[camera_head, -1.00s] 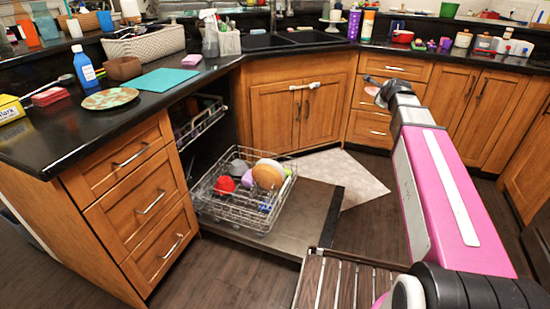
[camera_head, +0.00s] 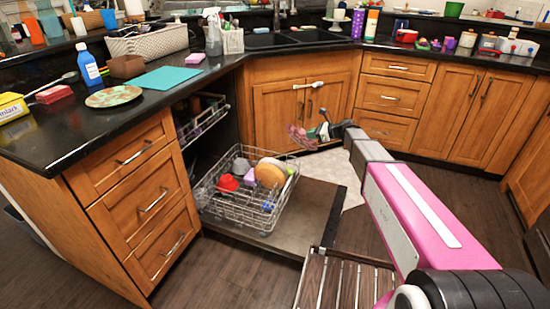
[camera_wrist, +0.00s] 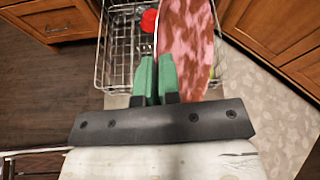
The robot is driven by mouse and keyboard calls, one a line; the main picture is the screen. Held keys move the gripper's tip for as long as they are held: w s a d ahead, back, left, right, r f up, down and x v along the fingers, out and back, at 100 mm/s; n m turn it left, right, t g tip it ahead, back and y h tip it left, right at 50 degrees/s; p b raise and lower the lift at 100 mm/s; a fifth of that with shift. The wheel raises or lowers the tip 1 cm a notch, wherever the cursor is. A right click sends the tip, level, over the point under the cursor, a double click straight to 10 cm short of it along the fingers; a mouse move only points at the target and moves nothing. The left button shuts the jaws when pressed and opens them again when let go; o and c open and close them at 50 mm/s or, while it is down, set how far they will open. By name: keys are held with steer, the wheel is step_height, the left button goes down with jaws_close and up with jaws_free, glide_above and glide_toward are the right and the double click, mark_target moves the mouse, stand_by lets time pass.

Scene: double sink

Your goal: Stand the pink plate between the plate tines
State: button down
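The pink mottled plate (camera_wrist: 190,45) is on edge between the green fingers of my gripper (camera_wrist: 157,80), which look shut on it. In the head view the plate (camera_head: 297,136) shows edge-on at the end of my arm, with my gripper (camera_head: 322,131) to its right. It hangs in the air above and to the right of the pulled-out lower dish rack (camera_head: 240,212). In the wrist view the rack (camera_wrist: 104,50) lies beyond the fingertips, and the plate covers its right part. Individual plate tines are too small to tell.
The rack holds a red bowl (camera_head: 228,183), an orange-tan plate (camera_head: 269,174) and other dishes. The open dishwasher door (camera_head: 300,215) lies under it. A green-patterned plate (camera_head: 113,96) lies on the counter. A wooden slatted surface (camera_head: 335,283) stands near the front.

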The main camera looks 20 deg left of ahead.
steer(key=s+a+f+g+y, duration=0.1)
steer(key=s+a+f+g, duration=0.25)
steer(key=a+f, duration=0.35)
steer(key=s+a+f+g, duration=0.3)
steer(key=a+f+g, duration=0.2)
steer(key=a, duration=0.4)
step_height(320, 180, down, 16)
steer(key=shift+d+n, duration=0.15)
steer(key=shift+n, duration=0.25)
stand_by(0.5)
steer(key=shift+s+f, duration=0.1)
stand_by(0.4)
steer(key=c, duration=1.2)
jaws_free()
steer(key=shift+c, duration=0.2)
steer(key=v, duration=1)
steer(key=shift+d, duration=0.4)
